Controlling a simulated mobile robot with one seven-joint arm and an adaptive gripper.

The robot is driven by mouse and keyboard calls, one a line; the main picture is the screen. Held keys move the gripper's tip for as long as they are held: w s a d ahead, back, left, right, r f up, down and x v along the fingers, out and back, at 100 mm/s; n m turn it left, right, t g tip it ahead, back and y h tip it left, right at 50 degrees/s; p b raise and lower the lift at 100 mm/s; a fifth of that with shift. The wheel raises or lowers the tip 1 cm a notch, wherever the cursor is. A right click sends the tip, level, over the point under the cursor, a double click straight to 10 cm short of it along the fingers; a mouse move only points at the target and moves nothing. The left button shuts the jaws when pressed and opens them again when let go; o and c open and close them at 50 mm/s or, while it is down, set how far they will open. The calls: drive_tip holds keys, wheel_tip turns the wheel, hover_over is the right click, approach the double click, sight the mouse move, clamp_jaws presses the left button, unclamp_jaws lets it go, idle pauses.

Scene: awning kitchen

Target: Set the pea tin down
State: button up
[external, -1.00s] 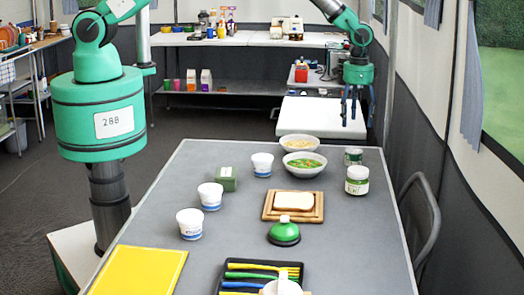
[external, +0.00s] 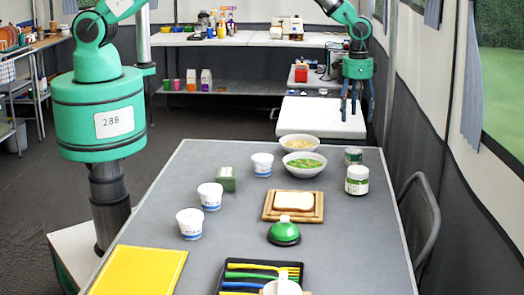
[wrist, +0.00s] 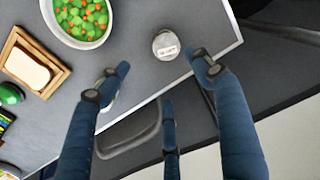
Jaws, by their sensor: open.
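The pea tin (external: 353,156), a small green tin with a grey lid, stands upright at the table's far right corner. In the wrist view its round grey top (wrist: 165,46) shows between two of my fingers, near the table edge. My gripper (external: 357,112) is open and empty, pointing down above and beyond the tin, clear of it. In the wrist view the three dark blue fingers of my gripper (wrist: 163,75) are spread wide.
A green-labelled jar (external: 357,180) stands just nearer than the tin; a finger partly hides it in the wrist view. A bowl of peas and carrots (external: 304,164) and a bread board (external: 318,212) are left. A chair (external: 420,215) stands beside the table's right edge.

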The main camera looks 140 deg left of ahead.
drive_tip(key=w+d+r+m+t, duration=0.1)
drive_tip(key=w+d+r, duration=0.2)
drive_tip(key=d+r, duration=0.7)
drive_tip(key=w+d+r+m, duration=0.1)
drive_tip(key=w+d+r, duration=0.1)
drive_tip(key=d+r, duration=0.7)
drive_tip(key=s+d+r+m+t+y, duration=0.1)
drive_tip(key=s+d+r, duration=0.1)
drive_tip(key=d+r, duration=0.7)
drive_tip(key=s+d+r+m, duration=0.2)
drive_tip(key=s+d+r, duration=0.1)
drive_tip(key=d+r, duration=0.6)
drive_tip(key=s+d+r+m+t, duration=0.1)
drive_tip(key=s+d+r, duration=0.4)
drive_tip(key=d, duration=0.4)
drive_tip(key=s+d+r+m+t, duration=0.1)
drive_tip(key=s+d+r, duration=0.1)
drive_tip(key=s+d, duration=0.6)
drive_tip(key=s+d+m, duration=0.1)
drive_tip(key=s+d, duration=0.4)
drive_tip(key=s, duration=0.3)
drive_tip(key=s+d+f+m+t+h, duration=0.1)
drive_tip(key=s+d+m, duration=0.1)
drive_tip(key=s+d, duration=0.3)
drive_tip(key=s, duration=0.3)
drive_tip(key=shift+s+d, duration=0.15)
drive_tip(key=shift+d, duration=0.2)
drive_tip(key=shift+f, duration=0.2)
